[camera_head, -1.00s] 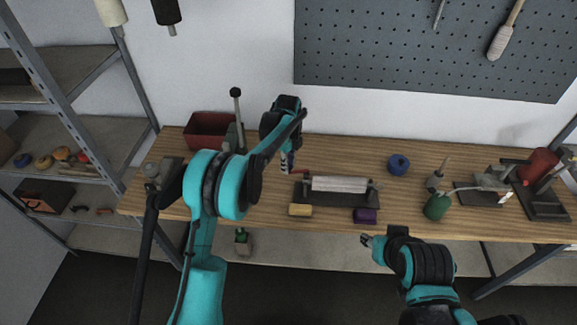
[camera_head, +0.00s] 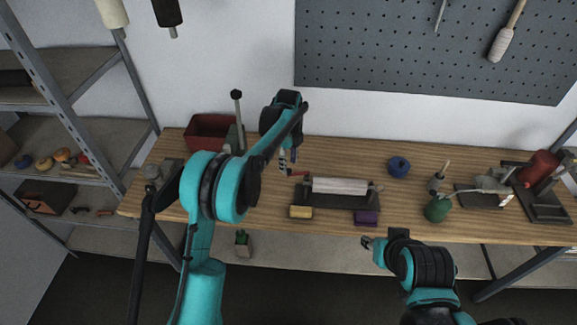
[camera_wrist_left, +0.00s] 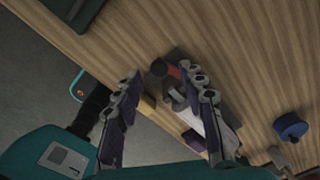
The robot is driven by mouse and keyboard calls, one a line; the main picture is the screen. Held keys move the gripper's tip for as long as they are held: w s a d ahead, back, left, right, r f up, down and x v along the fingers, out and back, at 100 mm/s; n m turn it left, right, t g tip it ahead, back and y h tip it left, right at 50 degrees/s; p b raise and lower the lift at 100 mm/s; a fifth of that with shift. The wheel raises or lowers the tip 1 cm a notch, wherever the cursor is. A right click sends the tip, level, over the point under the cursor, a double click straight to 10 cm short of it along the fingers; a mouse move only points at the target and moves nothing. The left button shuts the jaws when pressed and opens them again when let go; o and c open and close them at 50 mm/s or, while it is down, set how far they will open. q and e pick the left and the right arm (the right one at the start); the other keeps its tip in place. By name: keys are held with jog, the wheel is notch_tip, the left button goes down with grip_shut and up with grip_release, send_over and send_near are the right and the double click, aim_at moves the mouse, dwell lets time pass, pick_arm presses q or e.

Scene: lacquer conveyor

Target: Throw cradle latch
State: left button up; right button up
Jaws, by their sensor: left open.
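The cradle (camera_head: 345,199) is a dark base on the bench holding a pale roller (camera_head: 340,186). A small red latch handle (camera_head: 298,173) sticks out at its left end; it also shows in the left wrist view (camera_wrist_left: 173,72). My left gripper (camera_head: 288,159) is just behind and left of the handle, above the bench. In the left wrist view its two fingers (camera_wrist_left: 163,88) are spread and empty, with the red handle seen between them, close to the right finger; contact cannot be told. My right gripper (camera_head: 367,241) is low in front of the bench edge, small and unclear.
A yellow block (camera_head: 301,211) and a purple block (camera_head: 366,217) lie at the cradle's front corners. A blue roll (camera_head: 398,166), a green bottle (camera_head: 437,208) and a red-drum device (camera_head: 540,169) stand to the right. A red bin (camera_head: 207,131) is at the back left.

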pick_arm(q)
notch_tip(320, 180, up, 10)
jog(key=shift+f, duration=0.15)
dwell(0.3)
jog(key=s+a+r+n+t+b, duration=0.1)
jog(key=s+a+n+t+b, duration=0.2)
jog(key=s+n, duration=0.5)
jog(key=s+a+r+n+t+b, duration=0.1)
jog(key=s+a+n+b, duration=0.3)
jog(key=s, duration=0.6)
jog(key=s+a+f+n+t+b, duration=0.3)
jog(key=s+f+n, duration=0.8)
jog(key=s, duration=0.4)
jog(key=shift+s+a+f+n+b, duration=0.2)
jog(key=shift+s+a+n+b, duration=0.15)
jog(key=shift+a+n, duration=0.3)
